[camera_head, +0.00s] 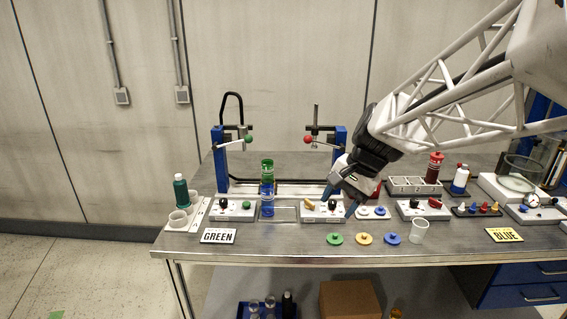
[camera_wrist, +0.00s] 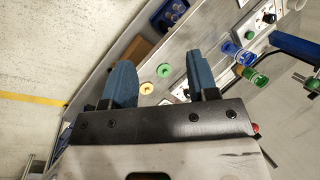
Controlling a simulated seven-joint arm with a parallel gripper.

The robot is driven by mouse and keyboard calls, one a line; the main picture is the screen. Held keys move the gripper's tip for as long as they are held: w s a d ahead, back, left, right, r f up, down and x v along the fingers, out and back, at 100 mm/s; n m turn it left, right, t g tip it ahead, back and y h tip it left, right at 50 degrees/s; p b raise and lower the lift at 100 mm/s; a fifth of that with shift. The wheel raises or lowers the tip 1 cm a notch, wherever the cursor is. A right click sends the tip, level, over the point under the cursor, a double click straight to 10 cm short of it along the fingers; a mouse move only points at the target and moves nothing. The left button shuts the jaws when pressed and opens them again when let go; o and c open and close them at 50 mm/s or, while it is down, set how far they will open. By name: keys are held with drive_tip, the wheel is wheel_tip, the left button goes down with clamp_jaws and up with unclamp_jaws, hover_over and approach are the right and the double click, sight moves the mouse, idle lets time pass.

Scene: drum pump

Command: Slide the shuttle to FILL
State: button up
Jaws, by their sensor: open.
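My gripper (camera_head: 339,204) is open and empty, pointing down just above a white control box (camera_head: 311,216) with a black knob and an orange part. In the wrist view its two blue fingers (camera_wrist: 162,78) stand apart with nothing between them. A stacked green (camera_head: 267,167) and blue (camera_head: 267,208) clear cylinder stands left of my gripper, by the rail between two blue posts. It also shows right of the fingers in the wrist view (camera_wrist: 246,58). I cannot tell which part is the shuttle, and no FILL marking is readable.
Green (camera_head: 335,239), yellow (camera_head: 364,239) and blue (camera_head: 391,239) discs lie at the front edge beside a clear cup (camera_head: 419,231). A second control box (camera_head: 233,210) stands left. Blue posts (camera_head: 218,153) flank the rail.

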drive_tip(key=w+a+f+m+g+y, duration=0.1)
drive_tip(key=w+a+f+m+y, duration=0.2)
drive_tip(key=w, duration=0.9)
drive_tip(key=w+a+f+m+y, duration=0.2)
drive_tip(key=w+a+f+m, duration=0.15)
drive_tip(key=w, duration=0.75)
drive_tip(key=shift+w+a+f+m+t+y, duration=0.1)
drive_tip(key=shift+w+a+f+m+y, duration=0.75)
drive_tip(key=shift+w+f, duration=2.1)
drive_tip(key=shift+w+a+f+m+t+y, duration=0.1)
drive_tip(key=shift+w+a+f+m+y, duration=0.45)
drive_tip(key=shift+w+a+f+m, duration=2.2)
drive_tip(key=shift+w+d+f+n+t+y, duration=0.1)
drive_tip(key=shift+w+d+f+n+y, duration=0.25)
drive_tip(key=shift+w+f+n+y, duration=2.6)
drive_tip(key=w+r+m+h, duration=0.1)
drive_tip(key=m+h, duration=0.1)
drive_tip(key=w+r+m+h, duration=0.1)
drive_tip(key=w+m+h, duration=0.1)
drive_tip(key=shift+a+r+h, duration=0.1)
drive_tip(key=shift+h, duration=0.25)
drive_tip(key=shift+x, duration=3.8)
clamp_jaws()
